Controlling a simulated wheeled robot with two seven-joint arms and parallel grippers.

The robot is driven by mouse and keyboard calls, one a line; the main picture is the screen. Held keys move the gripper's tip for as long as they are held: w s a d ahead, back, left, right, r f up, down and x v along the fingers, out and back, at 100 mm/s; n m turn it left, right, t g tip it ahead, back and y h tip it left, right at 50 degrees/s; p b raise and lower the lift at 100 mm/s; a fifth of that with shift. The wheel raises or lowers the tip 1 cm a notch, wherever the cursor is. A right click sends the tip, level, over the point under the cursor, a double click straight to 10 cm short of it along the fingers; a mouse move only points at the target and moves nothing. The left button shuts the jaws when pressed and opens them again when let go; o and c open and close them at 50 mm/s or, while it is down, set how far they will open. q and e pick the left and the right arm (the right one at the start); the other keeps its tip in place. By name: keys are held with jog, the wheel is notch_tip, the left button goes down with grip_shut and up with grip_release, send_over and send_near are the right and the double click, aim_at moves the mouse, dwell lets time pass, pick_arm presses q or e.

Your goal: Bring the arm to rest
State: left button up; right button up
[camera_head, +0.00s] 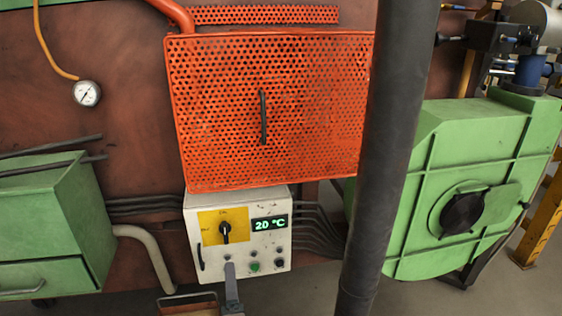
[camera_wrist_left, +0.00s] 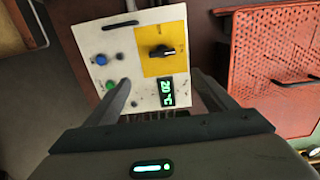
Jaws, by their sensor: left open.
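My left gripper (camera_head: 231,285) shows at the bottom of the head view, in front of the lower part of a white control box (camera_head: 211,254). In the left wrist view its two fingers (camera_wrist_left: 164,84) stand well apart with nothing between them, pointing at the box (camera_wrist_left: 103,52). A gap to the box is hard to judge. The box has a black rotary knob on a yellow plate (camera_head: 207,222), a green display (camera_head: 270,224) reading 20 °C, and several buttons. My right gripper is in neither view.
An orange perforated guard (camera_head: 220,110) with a black handle is above the box. A dark vertical post (camera_head: 385,150) stands right of it. Green housings stand at left (camera_head: 60,225) and right (camera_head: 480,140). A pale curved pipe (camera_head: 150,250) runs left of the box.

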pick_arm(q)
jog(key=s+f+n+g+h+p, duration=0.25)
jog(key=s+f, duration=0.35)
jog(key=f, duration=0.6)
jog(key=s+f+n+g+h+p, duration=0.2)
jog(key=s+f+g+p, duration=0.25)
jog(key=f, duration=0.75)
jog(key=s+a+f+n+g+h+p, duration=0.1)
jog(key=s+f+n, duration=0.3)
jog(key=s, duration=0.7)
jog(key=s+a+f+n+g+p, duration=0.1)
jog(key=s+f+n+g+p, duration=0.1)
jog(key=s+f, duration=0.7)
jog(key=shift+s+a+f+n+g+h+p, duration=0.2)
jog(key=shift+s+a+n+g+h+p, duration=0.15)
jog(key=shift+s+n+g, duration=0.7)
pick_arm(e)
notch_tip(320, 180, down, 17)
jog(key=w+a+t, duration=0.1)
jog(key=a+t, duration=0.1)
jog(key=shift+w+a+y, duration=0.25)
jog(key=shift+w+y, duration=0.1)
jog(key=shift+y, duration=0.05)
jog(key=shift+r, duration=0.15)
